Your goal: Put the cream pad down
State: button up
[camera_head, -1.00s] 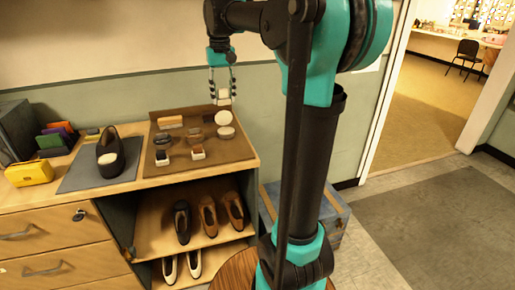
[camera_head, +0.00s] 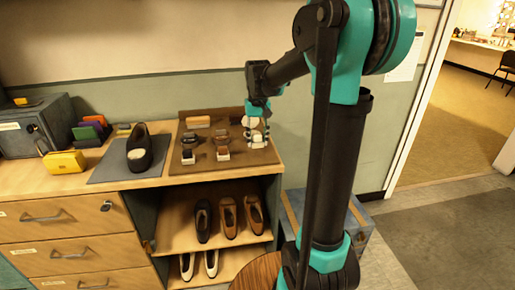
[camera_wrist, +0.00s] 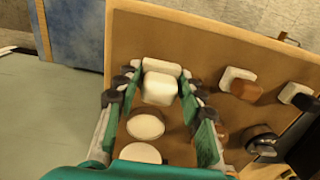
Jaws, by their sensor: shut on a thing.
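The cream pad (camera_wrist: 160,88) is a pale rounded block between my gripper's fingertips in the wrist view. My gripper (camera_head: 257,138) is shut on it, low over the right part of the brown mat (camera_head: 190,166) on the wooden counter. In the head view the fingers partly cover the pad. I cannot tell whether it touches the mat. Two pale round pieces (camera_wrist: 145,126) (camera_wrist: 140,153) lie beside it, between the fingers as seen from the wrist. A white strip (camera_wrist: 162,67) shows just beyond the pad.
Several brushes and blocks (camera_head: 222,154) stand on the mat's left and middle. A dark shoe (camera_head: 139,150) stands on a grey mat. A yellow box (camera_head: 65,162) and grey cabinet (camera_head: 30,125) are further left. Shoes (camera_head: 228,218) fill the shelves below. A blue crate (camera_head: 357,225) stands right.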

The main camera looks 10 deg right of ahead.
aim_at(257, 142)
jog(key=shift+f, duration=1.95)
jog(key=o, duration=1.2)
jog(key=shift+f, duration=0.1)
notch_tip(257, 142, up, 12)
jog(key=shift+f, duration=0.1)
jog(key=s+d+f+t, duration=0.2)
jog(key=s+f, duration=0.8)
jog(key=s, duration=0.1)
jog(key=s+d+f+t, duration=0.2)
jog(key=s+f, duration=0.8)
jog(key=f, duration=0.1)
jog(key=shift+s+f, duration=0.3)
jog(key=shift+s, duration=0.05)
